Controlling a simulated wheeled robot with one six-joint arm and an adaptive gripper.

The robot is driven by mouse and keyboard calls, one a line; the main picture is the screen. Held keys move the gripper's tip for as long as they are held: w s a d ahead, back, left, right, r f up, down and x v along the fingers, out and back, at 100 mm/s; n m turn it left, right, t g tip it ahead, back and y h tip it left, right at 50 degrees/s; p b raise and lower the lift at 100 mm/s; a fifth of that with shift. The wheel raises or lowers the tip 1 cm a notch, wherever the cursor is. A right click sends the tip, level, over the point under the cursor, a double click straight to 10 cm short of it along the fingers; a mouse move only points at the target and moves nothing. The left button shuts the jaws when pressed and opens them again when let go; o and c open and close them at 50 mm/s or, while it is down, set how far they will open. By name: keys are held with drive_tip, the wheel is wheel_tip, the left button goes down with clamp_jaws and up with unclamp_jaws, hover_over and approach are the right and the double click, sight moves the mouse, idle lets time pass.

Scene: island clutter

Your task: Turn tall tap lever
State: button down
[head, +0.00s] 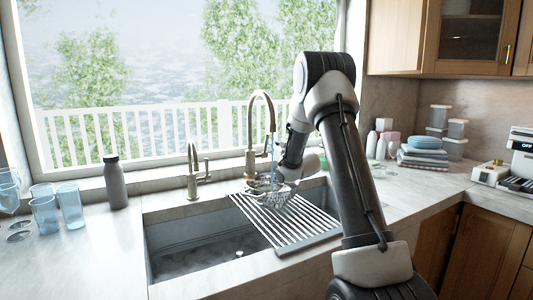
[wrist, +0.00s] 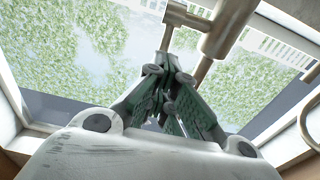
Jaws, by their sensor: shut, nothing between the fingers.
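The tall tap (head: 251,155) is a brass gooseneck at the sink's back edge, partly hidden by my arm. A thin blue streak, looking like water, hangs below its spout. In the wrist view its thick body (wrist: 228,28) rises at top centre. Its lever (wrist: 188,17) sticks out left from the body, with a short bar hanging from its end. My gripper (wrist: 165,66) is shut and empty, its fingertips close by the lower end of that bar. I cannot tell whether they touch. In the head view my gripper is hard to make out beside the tap.
A shorter tap (head: 193,172) stands to the left. A slatted drying rack (head: 300,228) covers the right part of the sink (head: 190,250). A dark bottle (head: 115,184) and blue glasses (head: 70,207) stand left. Stacked dishes (head: 424,155) sit on the right counter.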

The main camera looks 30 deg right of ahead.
sight(268, 136)
drive_tip(key=shift+w+r+g, duration=0.6)
drive_tip(key=shift+r+g, duration=0.05)
drive_tip(key=shift+g, duration=0.4)
drive_tip(key=shift+w+r+g, duration=0.6)
drive_tip(key=shift+r+g, duration=0.05)
drive_tip(key=shift+g, duration=0.4)
drive_tip(key=shift+w+r+g, duration=0.3)
drive_tip(key=shift+w+g, duration=0.3)
drive_tip(key=shift+g, duration=0.1)
drive_tip(key=c, duration=1.7)
unclamp_jaws()
drive_tip(key=shift+a, duration=0.15)
drive_tip(key=shift+s, duration=0.1)
